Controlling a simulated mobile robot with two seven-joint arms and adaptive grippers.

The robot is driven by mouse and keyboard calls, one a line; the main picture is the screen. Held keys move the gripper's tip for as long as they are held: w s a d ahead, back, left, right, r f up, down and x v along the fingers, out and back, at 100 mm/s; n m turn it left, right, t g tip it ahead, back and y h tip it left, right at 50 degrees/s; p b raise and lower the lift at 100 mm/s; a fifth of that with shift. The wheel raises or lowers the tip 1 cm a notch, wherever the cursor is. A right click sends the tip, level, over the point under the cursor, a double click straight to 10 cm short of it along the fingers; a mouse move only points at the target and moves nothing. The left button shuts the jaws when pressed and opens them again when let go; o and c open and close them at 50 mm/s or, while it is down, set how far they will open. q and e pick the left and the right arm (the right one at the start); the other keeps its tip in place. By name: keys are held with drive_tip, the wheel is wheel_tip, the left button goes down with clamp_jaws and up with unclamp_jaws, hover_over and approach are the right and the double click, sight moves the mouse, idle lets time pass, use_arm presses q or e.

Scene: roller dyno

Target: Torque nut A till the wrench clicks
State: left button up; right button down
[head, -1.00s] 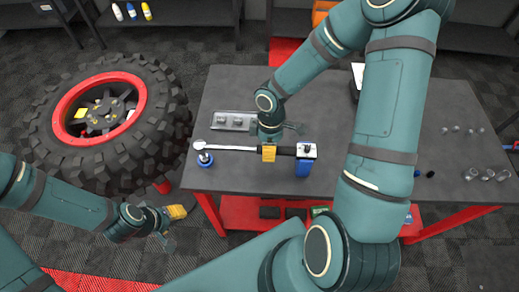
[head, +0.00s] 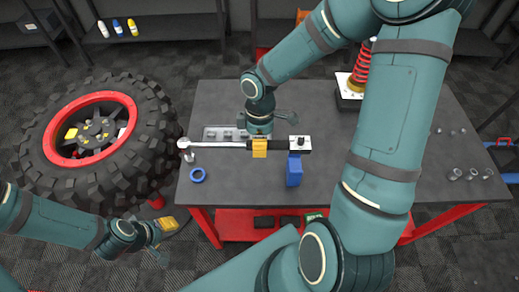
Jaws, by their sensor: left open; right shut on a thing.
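The wheel (head: 95,140), with black tyre and red rim, lies at the left. Its hub (head: 98,132) has a yellow mark; I cannot tell which nut is A. My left gripper (head: 158,245) is open and empty, low in front of the wheel.
Shelves stand behind.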

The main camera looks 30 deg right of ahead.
drive_tip(key=shift+r, duration=0.35)
drive_tip(key=shift+r+p, duration=2.25)
drive_tip(key=shift+r, duration=0.25)
